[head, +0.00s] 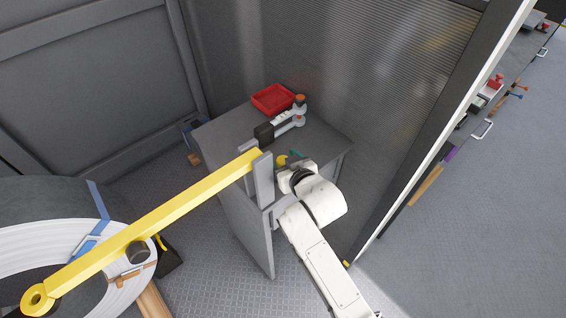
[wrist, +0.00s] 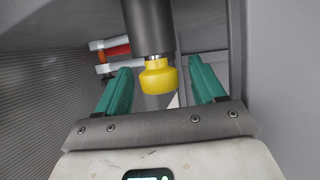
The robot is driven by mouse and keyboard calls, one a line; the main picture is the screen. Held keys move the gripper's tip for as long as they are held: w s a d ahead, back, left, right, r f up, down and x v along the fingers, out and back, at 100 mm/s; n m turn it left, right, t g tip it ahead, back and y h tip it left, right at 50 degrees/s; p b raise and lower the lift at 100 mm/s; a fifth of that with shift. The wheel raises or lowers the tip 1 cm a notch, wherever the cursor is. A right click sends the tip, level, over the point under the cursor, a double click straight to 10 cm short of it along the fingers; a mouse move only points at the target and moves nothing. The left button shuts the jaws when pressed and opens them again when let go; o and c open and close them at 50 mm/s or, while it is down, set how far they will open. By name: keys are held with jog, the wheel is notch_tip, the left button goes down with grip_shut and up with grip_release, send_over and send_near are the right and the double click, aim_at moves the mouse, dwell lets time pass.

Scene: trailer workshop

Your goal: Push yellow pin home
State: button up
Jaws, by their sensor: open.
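The yellow pin (wrist: 157,78) shows in the wrist view as a rounded yellow knob. A short metallic neck joins it to a dark grey cylinder (wrist: 149,25). In the head view the yellow pin (head: 282,160) is a small yellow patch beside the upright grey bracket (head: 263,180) at the end of the yellow bar (head: 150,217). My gripper (wrist: 158,68) is open, its green fingers on either side of the knob, apart from it. In the head view my gripper (head: 294,158) is just right of the pin, mostly hidden by my white wrist. The pin's far end is hidden.
A grey cabinet (head: 232,128) stands behind the bracket. A red tray (head: 273,99) and a white-and-black device (head: 283,122) sit on its top. A ribbed wall rises behind. A large white-edged roll (head: 45,240) lies at left.

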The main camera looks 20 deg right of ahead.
jog(key=shift+c, duration=0.4)
jog(key=c, duration=1)
